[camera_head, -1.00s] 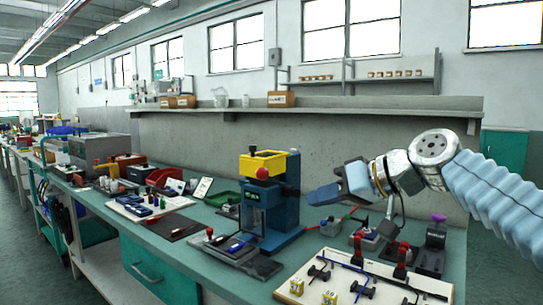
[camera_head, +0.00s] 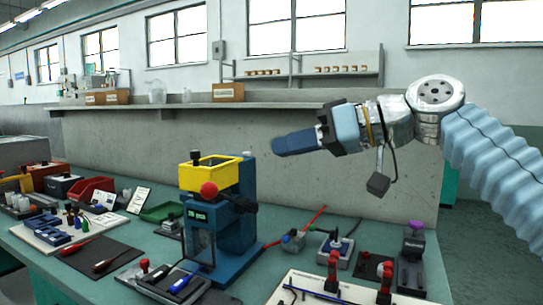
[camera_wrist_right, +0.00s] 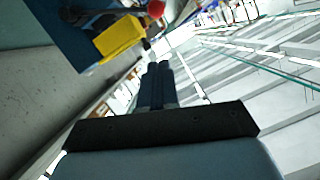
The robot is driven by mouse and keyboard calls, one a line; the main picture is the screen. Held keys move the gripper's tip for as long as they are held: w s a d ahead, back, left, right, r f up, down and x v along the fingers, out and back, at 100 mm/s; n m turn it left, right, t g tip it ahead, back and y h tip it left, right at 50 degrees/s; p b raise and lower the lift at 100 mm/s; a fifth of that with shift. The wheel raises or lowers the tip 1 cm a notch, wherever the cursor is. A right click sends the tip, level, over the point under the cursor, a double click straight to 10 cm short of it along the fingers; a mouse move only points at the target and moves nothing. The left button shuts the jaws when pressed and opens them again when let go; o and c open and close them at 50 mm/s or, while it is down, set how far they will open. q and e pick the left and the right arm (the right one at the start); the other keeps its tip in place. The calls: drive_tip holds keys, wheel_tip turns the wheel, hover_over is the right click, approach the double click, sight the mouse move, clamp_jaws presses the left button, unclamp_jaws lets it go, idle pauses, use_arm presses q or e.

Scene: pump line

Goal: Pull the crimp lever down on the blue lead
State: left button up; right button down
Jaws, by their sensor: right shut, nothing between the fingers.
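The blue crimp press (camera_head: 234,230) stands on the bench, with a yellow hopper (camera_head: 212,173) on top. The red ball knob (camera_head: 208,189) of its lever is raised, in front of the hopper. The knob also shows at the top of the right wrist view (camera_wrist_right: 156,8). A blue lead (camera_head: 181,284) lies in the fixture at the foot of the press. My right gripper (camera_head: 277,146) is shut and empty, up and to the right of the knob, apart from it. Its dark fingers show together in the right wrist view (camera_wrist_right: 158,68). My left gripper is out of view.
A white board (camera_head: 325,296) with red-handled clamps is at the front right. A black stand with a purple knob (camera_head: 416,226) is behind it. A green tray (camera_head: 162,212) and a tool mat (camera_head: 100,258) are to the left. The air around my right gripper is clear.

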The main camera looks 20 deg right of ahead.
drive_tip(key=w+a+f, duration=0.5)
drive_tip(key=a, duration=0.3)
drive_tip(key=shift+w+a+f, duration=0.2)
drive_tip(key=shift+f, duration=0.1)
drive_tip(key=shift+b, duration=0.3)
